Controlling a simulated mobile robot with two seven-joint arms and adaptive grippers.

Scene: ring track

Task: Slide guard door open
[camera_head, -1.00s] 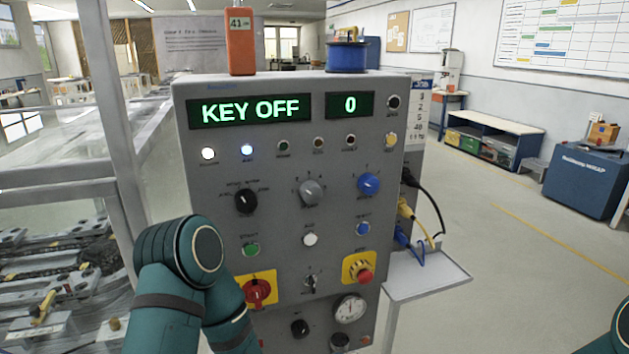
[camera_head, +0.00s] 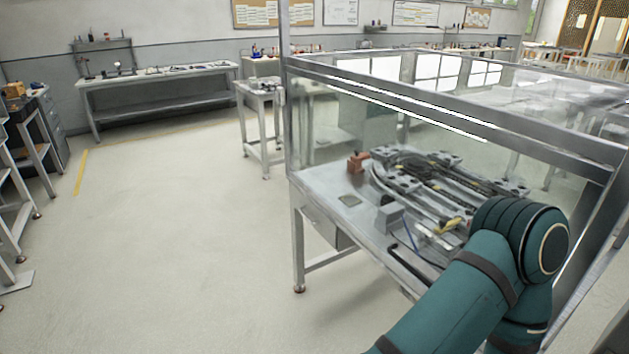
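A guard enclosure (camera_head: 385,88) with a grey metal frame and clear panels stands on a metal table (camera_head: 318,182) at the right. A clear panel (camera_head: 318,125) closes the side facing me at its left part. I cannot tell which panel is the sliding door, and no handle is clear. Through the panels I see a curved track (camera_head: 425,190) with several grey carriers. One of my teal arms (camera_head: 470,290) reaches up at the lower right, in front of the enclosure, and hides part of it. Neither gripper is in view.
Open floor (camera_head: 170,240) lies to the left of the enclosure. A small metal stand (camera_head: 262,120) is behind its left corner. A long workbench (camera_head: 160,82) runs along the back wall. Shelving and a dark cabinet (camera_head: 42,130) stand at the left edge.

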